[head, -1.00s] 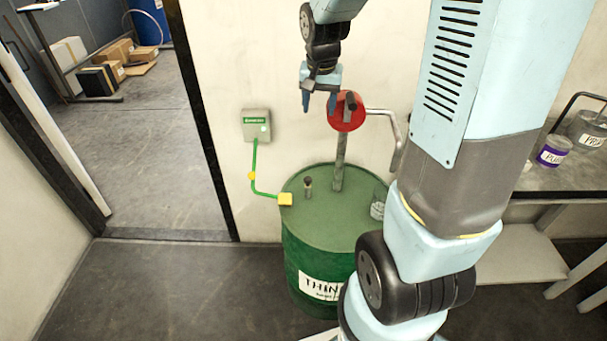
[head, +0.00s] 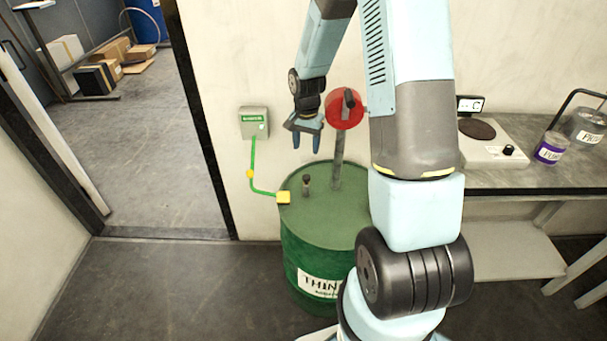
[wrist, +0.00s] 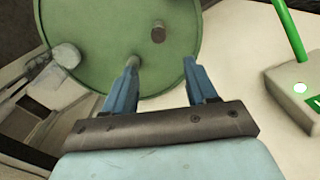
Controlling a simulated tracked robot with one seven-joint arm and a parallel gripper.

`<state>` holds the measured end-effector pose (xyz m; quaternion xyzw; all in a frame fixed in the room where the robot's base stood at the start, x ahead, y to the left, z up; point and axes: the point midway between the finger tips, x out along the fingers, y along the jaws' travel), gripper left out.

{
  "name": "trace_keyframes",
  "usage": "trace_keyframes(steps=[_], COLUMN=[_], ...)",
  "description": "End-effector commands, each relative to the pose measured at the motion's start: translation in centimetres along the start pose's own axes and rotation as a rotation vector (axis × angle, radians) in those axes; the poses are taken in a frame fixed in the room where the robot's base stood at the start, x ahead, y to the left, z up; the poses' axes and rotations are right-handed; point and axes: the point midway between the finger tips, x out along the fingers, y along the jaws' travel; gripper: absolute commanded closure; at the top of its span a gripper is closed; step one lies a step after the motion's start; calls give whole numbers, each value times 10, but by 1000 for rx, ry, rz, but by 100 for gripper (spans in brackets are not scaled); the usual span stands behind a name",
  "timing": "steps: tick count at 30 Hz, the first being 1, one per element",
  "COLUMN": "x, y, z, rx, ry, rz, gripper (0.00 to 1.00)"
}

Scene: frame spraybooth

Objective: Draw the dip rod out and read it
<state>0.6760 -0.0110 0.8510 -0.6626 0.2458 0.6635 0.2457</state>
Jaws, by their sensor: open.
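The dip rod shows only as a short dark knob (head: 306,185) standing up from the top of a green drum (head: 320,215) labelled "THIN…", the rest of the label being hidden by my arm. Its shaft below the lid is hidden. My gripper (head: 306,145) is open and empty, pointing down above the drum, over and a little behind the knob. In the wrist view the knob (wrist: 158,32) lies beyond and between the two blue fingers (wrist: 165,85), apart from them.
A red hand pump (head: 345,108) on a grey pipe rises from the drum, close right of my gripper. A green cable with a yellow clamp (head: 283,197) runs from the drum rim to a wall box (head: 253,122). A bench with a hotplate (head: 492,145) stands right.

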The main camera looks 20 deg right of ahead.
Motion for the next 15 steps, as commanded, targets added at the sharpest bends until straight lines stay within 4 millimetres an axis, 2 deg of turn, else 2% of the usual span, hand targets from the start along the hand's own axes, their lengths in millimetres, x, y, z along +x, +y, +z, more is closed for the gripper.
trace_keyframes(steps=[15], x=[79], y=[0], z=[1], rx=[-3], ry=[-2], rz=[2], gripper=[43])
